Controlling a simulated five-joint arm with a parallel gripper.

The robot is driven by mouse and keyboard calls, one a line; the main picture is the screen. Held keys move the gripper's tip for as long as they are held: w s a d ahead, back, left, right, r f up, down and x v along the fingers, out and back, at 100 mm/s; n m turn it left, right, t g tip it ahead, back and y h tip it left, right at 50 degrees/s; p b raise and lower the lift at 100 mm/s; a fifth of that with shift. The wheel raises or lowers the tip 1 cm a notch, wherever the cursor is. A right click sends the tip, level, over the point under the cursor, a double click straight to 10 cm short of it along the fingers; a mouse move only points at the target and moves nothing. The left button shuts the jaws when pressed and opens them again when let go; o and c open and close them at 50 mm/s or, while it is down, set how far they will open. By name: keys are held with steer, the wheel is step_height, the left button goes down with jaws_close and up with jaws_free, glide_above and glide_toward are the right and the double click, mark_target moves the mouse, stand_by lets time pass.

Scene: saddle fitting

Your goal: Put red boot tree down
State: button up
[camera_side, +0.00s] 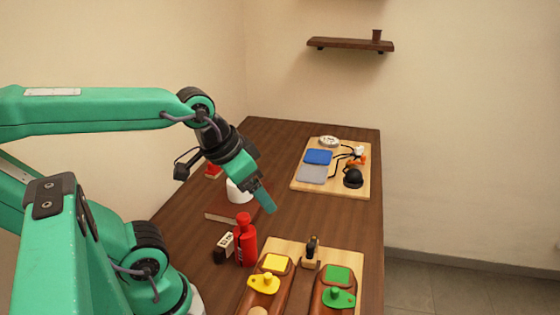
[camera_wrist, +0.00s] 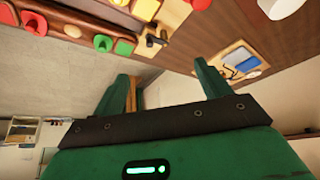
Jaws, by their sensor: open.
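My gripper (camera_side: 267,203) is open and empty, held in the air above the table with its fingers pointing down and right in the side view. Its two fingers also show in the wrist view (camera_wrist: 165,78), with no red thing between them. A red knobbed piece, which looks like the red boot tree (camera_wrist: 34,22), shows at the left edge of the wrist view, apart from the fingers. In the side view it cannot be made out. The yellow boot tree (camera_side: 264,283) and the green boot tree (camera_side: 342,298) sit on brown boot-shaped pieces at the front.
A red bottle (camera_side: 245,243) and a dark-and-white block (camera_side: 223,247) stand left of the front board (camera_side: 352,257). A small dark upright tool (camera_side: 311,252) stands on that board. A back board (camera_side: 305,186) holds blue and grey pads. The table's right middle is clear.

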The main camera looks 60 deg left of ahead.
steer(key=m+g, duration=0.1)
steer(key=g, duration=0.5)
glide_above(244, 226)
steer(key=w+a, duration=0.1)
steer(key=w, duration=0.1)
step_height(244, 226, down, 7)
steer(key=shift+s+f, duration=0.15)
steer(key=shift+f, duration=0.05)
steer(key=shift+a+f+m+g, duration=0.3)
steer(key=shift+a+f, duration=0.15)
steer(key=shift+f, duration=0.05)
steer(key=shift+s+f, duration=0.2)
steer(key=shift+f, duration=1.1)
steer(key=shift+s+d+f, duration=0.15)
steer(key=shift+s+f, duration=0.05)
steer(key=shift+f, duration=1.1)
steer(key=shift+s+d+f, duration=0.1)
steer(key=shift+s+f, duration=0.05)
steer(key=shift+f, duration=1.15)
